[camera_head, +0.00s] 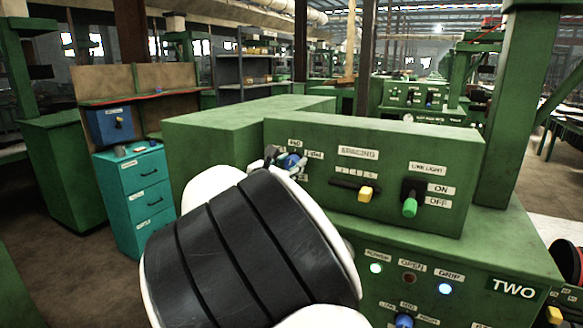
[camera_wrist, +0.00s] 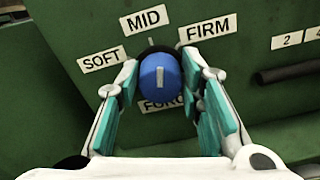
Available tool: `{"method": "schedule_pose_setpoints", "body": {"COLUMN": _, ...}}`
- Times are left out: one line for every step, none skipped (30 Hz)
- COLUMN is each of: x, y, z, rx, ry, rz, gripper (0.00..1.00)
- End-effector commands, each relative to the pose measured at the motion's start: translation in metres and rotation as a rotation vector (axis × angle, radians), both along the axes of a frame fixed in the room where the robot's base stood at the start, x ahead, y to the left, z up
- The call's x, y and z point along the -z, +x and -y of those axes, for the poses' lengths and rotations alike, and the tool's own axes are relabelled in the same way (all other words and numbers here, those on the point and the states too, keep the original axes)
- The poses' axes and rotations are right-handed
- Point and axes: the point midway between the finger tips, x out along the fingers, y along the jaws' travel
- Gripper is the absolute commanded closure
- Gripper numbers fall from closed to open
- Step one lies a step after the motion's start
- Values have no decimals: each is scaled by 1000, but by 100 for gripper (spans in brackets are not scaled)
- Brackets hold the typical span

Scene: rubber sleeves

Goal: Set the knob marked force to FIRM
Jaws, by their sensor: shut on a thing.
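The force knob (camera_wrist: 161,82) is a round blue knob on the green panel. Its white line stands upright, in line with the MID label (camera_wrist: 147,19). SOFT (camera_wrist: 104,59) is to its left and FIRM (camera_wrist: 207,31) to its right. A label below, partly hidden by the knob and fingers, cannot be fully read. My gripper (camera_wrist: 162,88) is shut on the knob, one teal-padded finger on each side. In the head view the blue knob (camera_head: 292,161) shows at the panel's left part, with my gripper (camera_head: 282,163) at it and my arm covering the area below.
Right of the knob are a slider with a yellow handle (camera_head: 365,194) and a green-tipped line light switch (camera_head: 410,206). The lower panel has indicator lights and another blue knob (camera_head: 404,320). A teal drawer cabinet (camera_head: 137,196) stands at the left.

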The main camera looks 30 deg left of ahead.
Motion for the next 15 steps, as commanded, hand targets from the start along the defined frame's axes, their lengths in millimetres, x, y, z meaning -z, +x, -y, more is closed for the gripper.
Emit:
{"method": "schedule_pose_setpoints", "body": {"x": 2, "y": 2, "z": 0, "rx": -1, "ry": 45, "rz": 0, "gripper": 94}}
{"method": "schedule_pose_setpoints", "body": {"x": 2, "y": 2, "z": 0, "rx": -1, "ry": 72, "rz": -1, "gripper": 94}}
{"method": "schedule_pose_setpoints", "body": {"x": 2, "y": 2, "z": 0, "rx": -1, "ry": 109, "rz": -1, "gripper": 94}}
{"method": "schedule_pose_setpoints", "body": {"x": 3, "y": 2, "z": 0, "rx": -1, "ry": 136, "rz": -1, "gripper": 94}}
{"method": "schedule_pose_setpoints", "body": {"x": 2, "y": 2, "z": 1, "rx": -1, "ry": 164, "rz": -2, "gripper": 94}}
{"method": "schedule_pose_setpoints", "body": {"x": 2, "y": 2, "z": 1, "rx": -1, "ry": 201, "rz": -2, "gripper": 94}}
{"method": "schedule_pose_setpoints", "body": {"x": 3, "y": 2, "z": 1, "rx": -1, "ry": 228, "rz": -3, "gripper": 94}}
{"method": "schedule_pose_setpoints", "body": {"x": 3, "y": 2, "z": 1, "rx": -1, "ry": 253, "rz": -3, "gripper": 94}}
{"method": "schedule_pose_setpoints", "body": {"x": 3, "y": 2, "z": 1, "rx": -1, "ry": 286, "rz": -3, "gripper": 94}}
{"method": "schedule_pose_setpoints", "body": {"x": 3, "y": 2, "z": 1, "rx": -1, "ry": 311, "rz": -5, "gripper": 94}}
{"method": "schedule_pose_setpoints", "body": {"x": 4, "y": 2, "z": 1, "rx": -1, "ry": 335, "rz": -5, "gripper": 94}}
{"method": "schedule_pose_setpoints", "body": {"x": 4, "y": 2, "z": 1, "rx": -1, "ry": 365, "rz": -5, "gripper": 94}}
{"method": "schedule_pose_setpoints", "body": {"x": 4, "y": 2, "z": 1, "rx": -1, "ry": 386, "rz": -5, "gripper": 94}}
{"method": "schedule_pose_setpoints", "body": {"x": 3, "y": 2, "z": 1, "rx": -1, "ry": 408, "rz": -6, "gripper": 94}}
{"method": "schedule_pose_setpoints", "body": {"x": 3, "y": 2, "z": 2, "rx": -1, "ry": 434, "rz": -5, "gripper": 94}}
